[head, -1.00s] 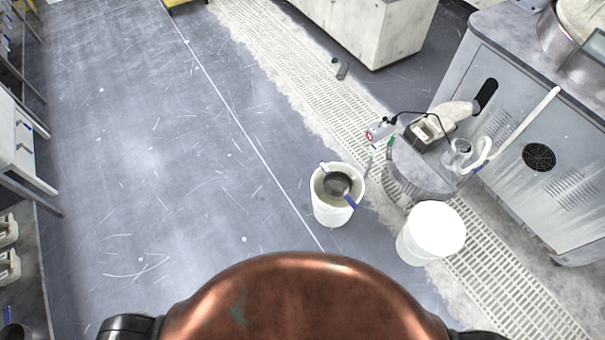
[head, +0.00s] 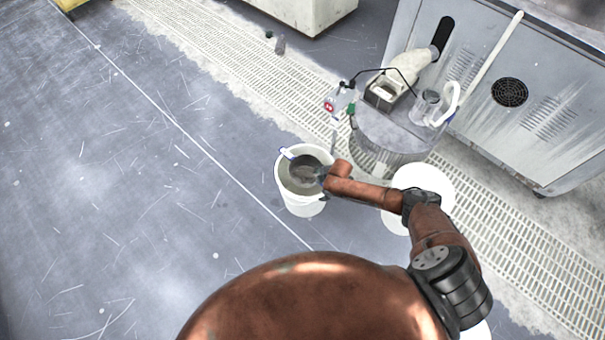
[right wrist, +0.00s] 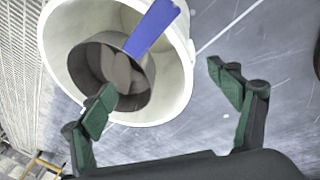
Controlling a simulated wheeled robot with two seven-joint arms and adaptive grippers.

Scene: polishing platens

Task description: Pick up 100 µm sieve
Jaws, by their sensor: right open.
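The sieve (head: 303,170) is a dark round pan resting in the mouth of a white bucket (head: 305,208). I cannot read a size on it. One blue-tipped bar shows at its upper left; its right side is hidden by my right gripper (head: 328,178). In the right wrist view the sieve (right wrist: 143,92) has a greyish content and a broad blue strip (right wrist: 152,28) running from it over the bucket rim (right wrist: 183,80). My right gripper (right wrist: 160,92) is open and empty, one finger overlapping the sieve's near edge in the picture; contact cannot be told. My left gripper is not in view.
A second white container (head: 432,178) stands right of the bucket, partly behind my right arm. A round grey stand (head: 395,140) behind carries a clear jug (head: 425,108) and a small device. A grey machine cabinet (head: 520,100) stands at right. Floor at left is free.

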